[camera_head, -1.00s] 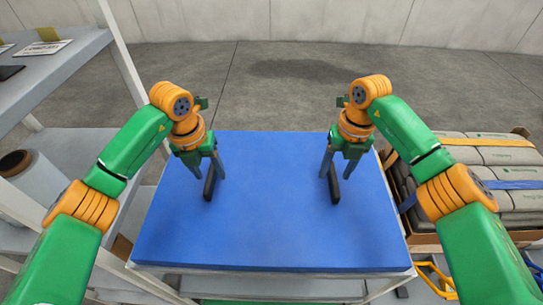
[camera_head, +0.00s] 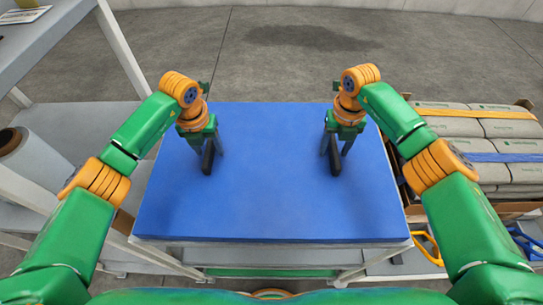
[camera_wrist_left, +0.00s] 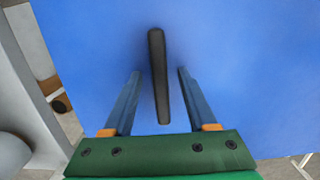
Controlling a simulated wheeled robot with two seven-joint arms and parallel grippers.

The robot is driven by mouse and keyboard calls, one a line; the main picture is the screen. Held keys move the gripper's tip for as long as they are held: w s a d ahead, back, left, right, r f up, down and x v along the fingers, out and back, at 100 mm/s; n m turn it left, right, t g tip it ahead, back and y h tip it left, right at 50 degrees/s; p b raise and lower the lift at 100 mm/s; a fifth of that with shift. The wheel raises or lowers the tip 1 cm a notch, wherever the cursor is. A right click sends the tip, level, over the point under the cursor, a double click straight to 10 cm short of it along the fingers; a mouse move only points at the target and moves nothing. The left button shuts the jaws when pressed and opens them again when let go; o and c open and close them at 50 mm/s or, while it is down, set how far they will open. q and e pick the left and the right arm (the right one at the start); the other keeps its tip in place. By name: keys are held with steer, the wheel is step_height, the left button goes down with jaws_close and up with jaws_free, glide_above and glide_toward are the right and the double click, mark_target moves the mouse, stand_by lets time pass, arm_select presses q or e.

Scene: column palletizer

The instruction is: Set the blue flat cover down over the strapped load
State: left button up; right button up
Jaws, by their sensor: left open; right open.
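The blue flat cover (camera_head: 270,190) lies flat on a light-framed table in front of me, with a dark handle on each side. My left gripper (camera_head: 208,165) is open above the left handle (camera_head: 208,160). In the left wrist view, the two fingers (camera_wrist_left: 156,85) stand on either side of the dark handle (camera_wrist_left: 158,75), apart from it. My right gripper (camera_head: 336,160) is open at the right handle (camera_head: 334,158). The strapped load (camera_head: 495,165) of stacked grey sacks, with orange and blue straps, stands to the right of the table, partly behind my right arm.
A grey shelf rack (camera_head: 90,125) stands at the left, with a white roll (camera_head: 35,160) on it. A yellow-orange handle or frame (camera_head: 428,247) shows low at the right. The floor (camera_head: 290,60) beyond the table is clear.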

arm_select(q)
steer(key=shift+s+f, duration=0.1)
steer(key=shift+s, duration=0.05)
arm_select(e)
steer(key=shift+s+f, duration=0.15)
arm_select(q)
steer(key=shift+c, duration=0.2)
arm_select(e)
steer(key=shift+c, duration=0.2)
arm_select(q)
jaws_close()
arm_select(e)
jaws_close()
stand_by(0.6)
